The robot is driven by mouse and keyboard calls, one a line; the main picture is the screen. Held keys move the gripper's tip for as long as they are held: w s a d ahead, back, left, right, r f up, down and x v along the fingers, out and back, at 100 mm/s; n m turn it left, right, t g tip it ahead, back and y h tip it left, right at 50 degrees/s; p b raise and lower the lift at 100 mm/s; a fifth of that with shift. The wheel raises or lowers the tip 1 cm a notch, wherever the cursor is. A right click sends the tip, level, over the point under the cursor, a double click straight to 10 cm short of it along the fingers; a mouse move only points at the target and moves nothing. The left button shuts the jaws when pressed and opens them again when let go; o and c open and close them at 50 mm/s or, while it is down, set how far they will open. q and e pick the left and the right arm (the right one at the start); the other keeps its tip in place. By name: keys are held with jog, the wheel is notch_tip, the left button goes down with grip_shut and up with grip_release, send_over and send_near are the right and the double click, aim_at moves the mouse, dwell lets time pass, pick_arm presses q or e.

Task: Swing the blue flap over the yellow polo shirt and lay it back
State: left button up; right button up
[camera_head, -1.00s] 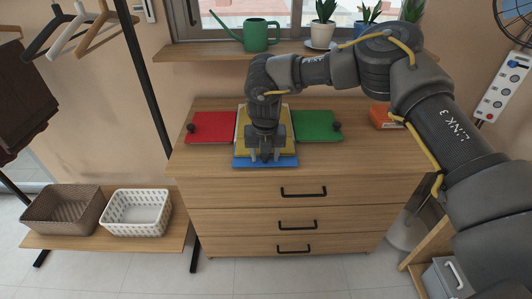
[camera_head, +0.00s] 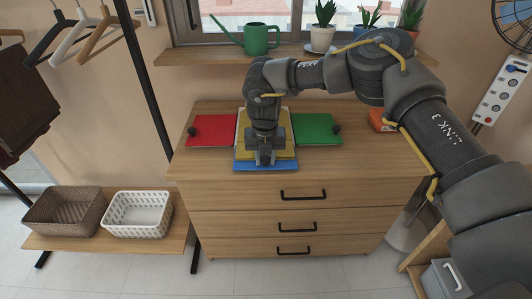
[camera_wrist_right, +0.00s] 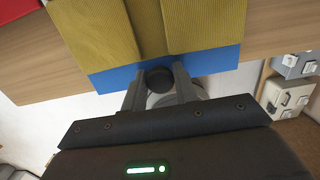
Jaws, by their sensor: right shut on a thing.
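The yellow polo shirt (camera_head: 287,142) lies folded on the folding board on top of the dresser. It also fills the upper part of the right wrist view (camera_wrist_right: 205,25). The blue flap (camera_head: 286,165) lies flat at the board's front edge, partly under the shirt. It shows as a blue strip (camera_wrist_right: 215,60) in the right wrist view. My right gripper (camera_head: 265,158) points down at this flap, its fingers either side of the black knob (camera_wrist_right: 160,77) on it and shut on it. My left gripper is in neither view.
The red flap (camera_head: 212,129) and green flap (camera_head: 316,128) lie flat at the board's sides, each with a black knob. An orange box (camera_head: 380,121) stands at the right of the dresser top (camera_head: 352,160). A window shelf (camera_head: 200,56) with a green watering can (camera_head: 259,38) hangs behind.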

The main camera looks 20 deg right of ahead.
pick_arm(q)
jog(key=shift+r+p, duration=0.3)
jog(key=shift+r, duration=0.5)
pick_arm(e)
jog(key=shift+w+d+r, duration=0.1)
jog(key=shift+w+r, duration=0.3)
jog(key=shift+r, duration=0.45)
jog(key=r+p, duration=0.1)
jog(key=w+r+g+p, duration=0.1)
jog(key=shift+w+d+p, duration=0.1)
jog(key=shift+d+p, duration=0.05)
jog(key=shift+p, duration=0.2)
jog(key=shift+w+r, duration=0.15)
jog(key=shift+r, duration=0.05)
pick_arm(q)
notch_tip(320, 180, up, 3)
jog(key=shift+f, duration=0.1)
pick_arm(e)
jog(key=shift+f+y, duration=0.1)
jog(key=shift+y, duration=0.2)
